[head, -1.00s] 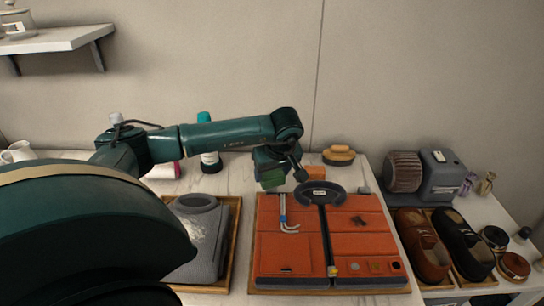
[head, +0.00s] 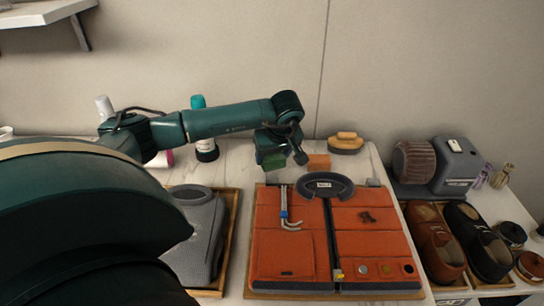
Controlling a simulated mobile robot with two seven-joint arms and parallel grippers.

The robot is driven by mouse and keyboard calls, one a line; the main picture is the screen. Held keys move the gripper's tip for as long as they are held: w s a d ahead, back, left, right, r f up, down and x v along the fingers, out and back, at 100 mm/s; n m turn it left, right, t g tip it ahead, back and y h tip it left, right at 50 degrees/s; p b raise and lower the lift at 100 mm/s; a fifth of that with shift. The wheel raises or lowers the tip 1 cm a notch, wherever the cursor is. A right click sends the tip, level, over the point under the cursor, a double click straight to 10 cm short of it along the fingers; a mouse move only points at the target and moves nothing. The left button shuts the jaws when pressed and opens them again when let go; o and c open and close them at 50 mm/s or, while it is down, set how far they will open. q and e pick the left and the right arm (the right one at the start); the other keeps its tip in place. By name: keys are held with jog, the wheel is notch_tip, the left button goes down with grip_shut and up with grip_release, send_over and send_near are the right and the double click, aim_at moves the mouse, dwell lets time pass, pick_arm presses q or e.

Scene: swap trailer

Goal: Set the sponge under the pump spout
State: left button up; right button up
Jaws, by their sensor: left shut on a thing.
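My left gripper (head: 272,150) reaches in from the left and points down above the back of the table. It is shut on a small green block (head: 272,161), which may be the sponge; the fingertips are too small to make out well. An orange block (head: 318,161) sits just to the right of it. A white bottle top (head: 104,105) shows further left. I cannot make out a pump spout; my arm hides part of that area. My right gripper is not in view.
An orange panelled case (head: 285,255) with a dark curved handle lies in front of the gripper. A grey bag (head: 200,245) lies in a tray at left. A wooden brush (head: 346,143), a grey motor unit (head: 457,168) and shoes (head: 435,245) are at right.

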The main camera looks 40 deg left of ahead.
pick_arm(q)
jog(key=shift+f+b, duration=0.5)
jog(key=o, duration=1)
jog(key=shift+c, duration=0.2)
jog(key=shift+r, duration=0.1)
jog(key=v, duration=1.3)
jog(key=shift+a, duration=0.15)
